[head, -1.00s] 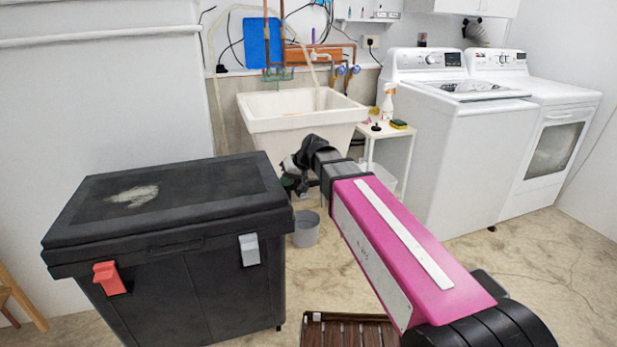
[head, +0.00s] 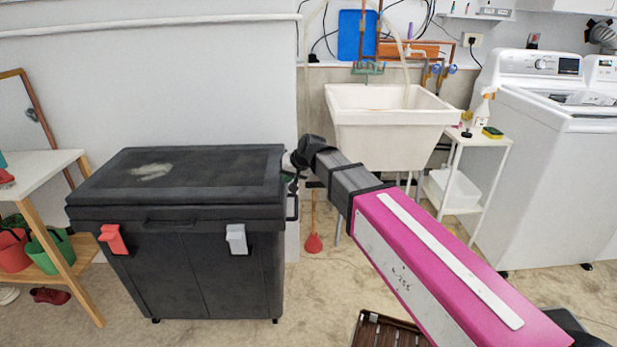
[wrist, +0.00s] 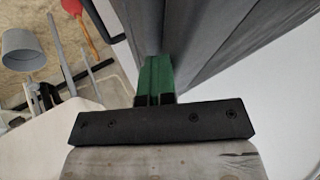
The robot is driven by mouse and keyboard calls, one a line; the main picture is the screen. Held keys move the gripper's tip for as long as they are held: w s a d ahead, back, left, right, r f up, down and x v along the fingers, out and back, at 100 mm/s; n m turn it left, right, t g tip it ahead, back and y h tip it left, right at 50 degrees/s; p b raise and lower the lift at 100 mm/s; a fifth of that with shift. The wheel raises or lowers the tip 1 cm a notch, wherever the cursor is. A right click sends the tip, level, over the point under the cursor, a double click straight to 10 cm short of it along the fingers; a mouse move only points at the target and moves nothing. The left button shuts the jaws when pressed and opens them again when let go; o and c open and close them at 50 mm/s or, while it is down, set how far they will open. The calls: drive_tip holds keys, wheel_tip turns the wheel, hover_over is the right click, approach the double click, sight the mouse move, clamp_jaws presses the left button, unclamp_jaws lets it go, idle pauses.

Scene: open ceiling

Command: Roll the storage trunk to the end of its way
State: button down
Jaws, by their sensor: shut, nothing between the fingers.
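The storage trunk (head: 190,245) is a dark grey lidded box with one red and one white latch on its front and small casters below. It stands upright on the floor at the left of the head view. My gripper (head: 289,177) is at the trunk's right end, near the side handle (head: 292,203), and partly hidden by my wrist. In the wrist view, my gripper's green fingers (wrist: 155,82) are together and empty, close against the trunk's grey side (wrist: 200,35). I cannot tell whether they touch it.
A white wall runs behind the trunk. A wooden shelf table (head: 62,225) with pots stands left of it. A sink (head: 390,125), a plunger (head: 314,243) and a washer (head: 550,180) are to the right. A slatted wooden item (head: 385,330) lies front centre; some floor is open.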

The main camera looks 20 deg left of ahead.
sight(271, 177)
drive_tip(key=shift+s+a, duration=0.3)
drive_tip(key=shift+a, duration=0.55)
drive_tip(key=shift+s+a, duration=0.3)
drive_tip(key=shift+a, duration=0.5)
drive_tip(key=shift+s+a, duration=0.3)
drive_tip(key=shift+a, duration=0.55)
